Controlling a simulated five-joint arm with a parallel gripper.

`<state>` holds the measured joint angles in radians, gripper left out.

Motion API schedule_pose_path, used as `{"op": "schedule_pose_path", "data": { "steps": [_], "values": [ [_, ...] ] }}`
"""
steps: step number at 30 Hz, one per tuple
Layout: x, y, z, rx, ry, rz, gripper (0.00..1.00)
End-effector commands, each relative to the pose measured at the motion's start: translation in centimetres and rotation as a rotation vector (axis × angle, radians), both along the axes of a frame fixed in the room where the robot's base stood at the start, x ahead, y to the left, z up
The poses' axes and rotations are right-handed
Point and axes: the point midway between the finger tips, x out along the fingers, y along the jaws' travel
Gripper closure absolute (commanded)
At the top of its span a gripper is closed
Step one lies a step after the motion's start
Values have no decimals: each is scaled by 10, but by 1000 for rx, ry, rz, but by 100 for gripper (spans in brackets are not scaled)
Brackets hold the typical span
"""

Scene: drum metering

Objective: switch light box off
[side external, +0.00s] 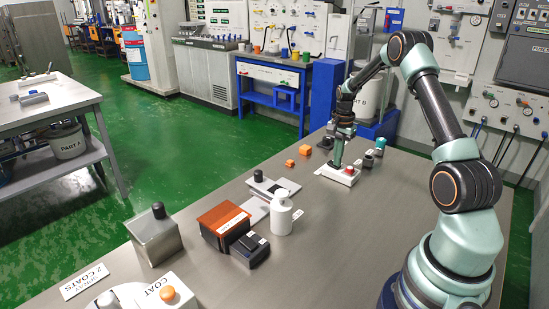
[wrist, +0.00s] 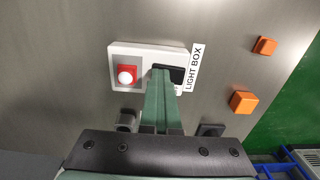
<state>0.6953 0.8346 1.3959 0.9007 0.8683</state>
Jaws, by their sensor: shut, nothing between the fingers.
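The light box is a white block (wrist: 150,53) with a "LIGHT BOX" label (wrist: 194,68) on its right end in the wrist view. It carries a red square with a pale round dome (wrist: 125,75) and a black switch (wrist: 176,74). In the side view the box (side external: 337,175) lies on the far part of the table. My gripper (wrist: 160,72) is shut and empty, its tips over the left part of the switch and hiding some of it. It also shows upright at the box in the side view (side external: 338,166). I cannot tell whether the tips touch the switch.
Two orange cubes (wrist: 265,46) (wrist: 243,102) lie right of the box in the wrist view. Small dark items (side external: 368,158) stand close behind it in the side view. A white bottle (side external: 282,213) and an orange-brown box (side external: 223,222) stand nearer. Bare table lies at the front right.

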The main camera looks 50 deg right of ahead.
Motion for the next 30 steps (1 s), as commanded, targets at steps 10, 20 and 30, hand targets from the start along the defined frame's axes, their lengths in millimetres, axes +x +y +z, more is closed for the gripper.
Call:
{"op": "schedule_pose_path", "data": {
  "steps": [10, 20, 30],
  "values": [
    [0, -1, -10, 11, 13, -15, 100],
    [11, 2, -6, 8, 10, -6, 100],
    [12, 3, 6, 8, 10, -3, 100]
  ]
}}
